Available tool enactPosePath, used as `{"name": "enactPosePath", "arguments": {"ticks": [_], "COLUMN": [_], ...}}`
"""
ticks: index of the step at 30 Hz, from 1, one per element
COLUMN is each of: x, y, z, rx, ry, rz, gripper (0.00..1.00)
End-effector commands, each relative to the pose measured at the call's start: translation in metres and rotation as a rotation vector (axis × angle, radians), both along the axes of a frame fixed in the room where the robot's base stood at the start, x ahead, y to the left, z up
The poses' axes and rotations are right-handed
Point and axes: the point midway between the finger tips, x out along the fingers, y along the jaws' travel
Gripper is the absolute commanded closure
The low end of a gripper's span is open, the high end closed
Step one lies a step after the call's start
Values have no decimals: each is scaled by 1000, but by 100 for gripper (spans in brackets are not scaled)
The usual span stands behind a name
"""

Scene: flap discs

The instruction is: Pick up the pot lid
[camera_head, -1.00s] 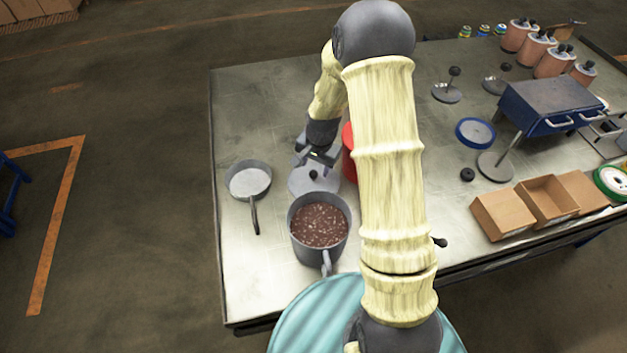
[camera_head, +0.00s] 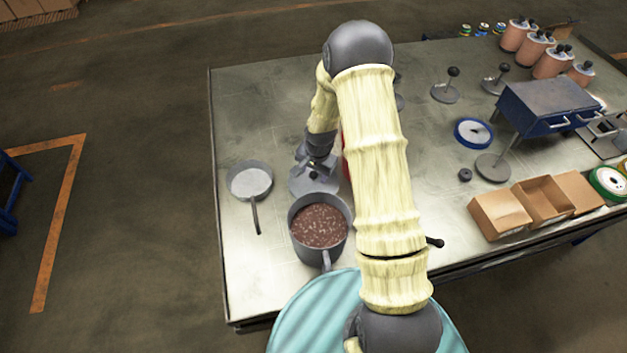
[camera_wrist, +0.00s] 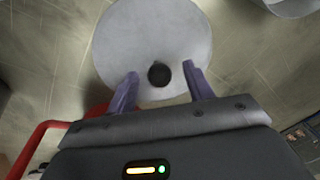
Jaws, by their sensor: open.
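The pot lid (camera_head: 314,187) is a flat grey disc lying on the metal table just behind the pot. In the wrist view the lid (camera_wrist: 150,35) shows with its round black knob (camera_wrist: 159,74). My gripper (camera_wrist: 162,80) is open, with one finger on each side of the knob and a gap to each. In the head view my gripper (camera_head: 314,174) is over the lid and hides part of it. I cannot tell how far the fingertips are above the lid.
A pot of brown food (camera_head: 319,226) stands right in front of the lid. A frying pan (camera_head: 250,183) lies to the left. A red object (camera_wrist: 40,140) is close beside my gripper, mostly hidden by my arm in the head view. Cardboard boxes (camera_head: 500,216) stand at the right.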

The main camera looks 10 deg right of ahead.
Motion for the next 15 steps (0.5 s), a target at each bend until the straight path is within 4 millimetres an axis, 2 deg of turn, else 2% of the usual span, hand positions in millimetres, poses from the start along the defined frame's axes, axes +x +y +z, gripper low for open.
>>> {"name": "enactPosePath", "arguments": {"ticks": [5,12,13,15], "x": [0,0,0,0], "y": [0,0,0,0], "z": [0,0,0,0], "rx": [0,0,0,0], "ry": [0,0,0,0], "rz": [0,0,0,0], "gripper": [48,93,98,98]}}
